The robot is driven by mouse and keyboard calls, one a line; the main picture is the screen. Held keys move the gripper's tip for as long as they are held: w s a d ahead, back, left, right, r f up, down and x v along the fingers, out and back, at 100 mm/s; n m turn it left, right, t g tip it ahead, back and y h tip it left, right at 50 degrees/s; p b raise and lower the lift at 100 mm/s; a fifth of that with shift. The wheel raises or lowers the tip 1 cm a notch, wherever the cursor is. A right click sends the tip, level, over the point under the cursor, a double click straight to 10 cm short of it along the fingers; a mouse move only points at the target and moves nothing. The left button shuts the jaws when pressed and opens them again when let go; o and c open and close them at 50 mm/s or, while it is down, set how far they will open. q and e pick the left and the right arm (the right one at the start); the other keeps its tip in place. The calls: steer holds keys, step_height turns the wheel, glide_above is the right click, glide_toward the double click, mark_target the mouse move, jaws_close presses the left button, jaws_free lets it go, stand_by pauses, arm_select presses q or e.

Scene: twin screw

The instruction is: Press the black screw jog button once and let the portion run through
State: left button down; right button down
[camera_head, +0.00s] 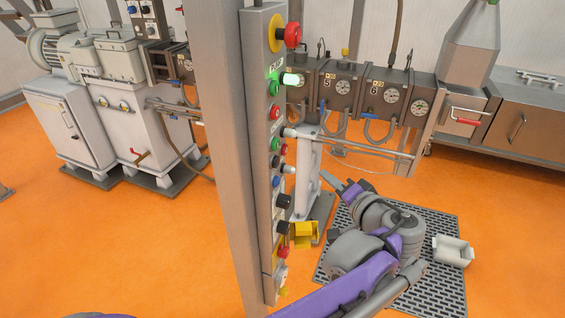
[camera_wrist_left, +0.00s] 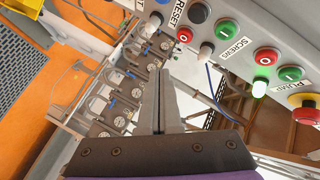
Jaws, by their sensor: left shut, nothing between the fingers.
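The control panel (camera_head: 264,150) stands upright on a grey post and carries a column of buttons. Two dark knobs, an upper one (camera_head: 283,200) and a lower one (camera_head: 281,228), sit in its lower half; I cannot tell which is the screw jog button. My right gripper is out of view.
A red emergency stop (camera_head: 292,35) tops the panel, with a lit green lamp (camera_head: 292,79) below. Extruder barrels (camera_head: 345,90) stand behind. A white bin (camera_head: 453,250) sits on the floor grating.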

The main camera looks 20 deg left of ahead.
mark_target(276, 162)
arm_select(q)
steer(key=shift+a, duration=0.15)
steer(key=a, duration=0.8)
steer(key=shift+w+a, duration=0.15)
steer(key=shift+a, duration=0.2)
stand_by(1.9)
steer(key=shift+a, duration=0.4)
